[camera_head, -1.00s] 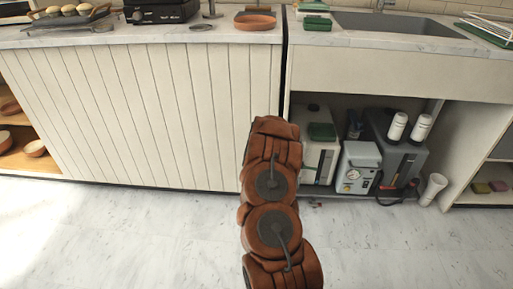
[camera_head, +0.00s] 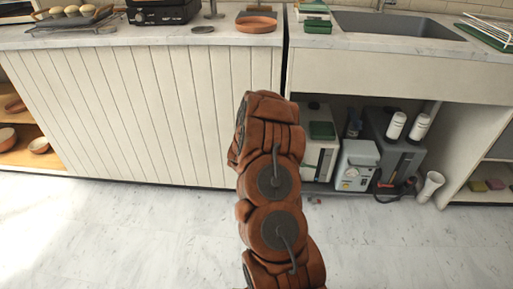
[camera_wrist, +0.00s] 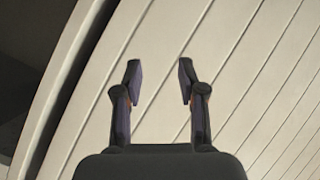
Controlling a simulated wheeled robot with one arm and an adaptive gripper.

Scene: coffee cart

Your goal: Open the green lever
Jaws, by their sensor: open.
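My gripper (camera_wrist: 160,75) is open and empty in the wrist view, its two dark fingers apart in front of slanting white panel boards. In the head view my orange-brown arm stands before the counter front and hides my gripper. I cannot make out a green lever in either view. A grey-white machine with a gauge (camera_head: 356,166) sits in the open space under the sink, but no green lever shows on it. A green block (camera_head: 322,130) lies on the pale box (camera_head: 318,155) beside it.
The white boarded cabinet (camera_head: 130,120) fills the left. A dark grey unit (camera_head: 402,158) with two white cylinders stands under the sink (camera_head: 395,25). A white cup-like piece (camera_head: 430,187) is at the opening's right.

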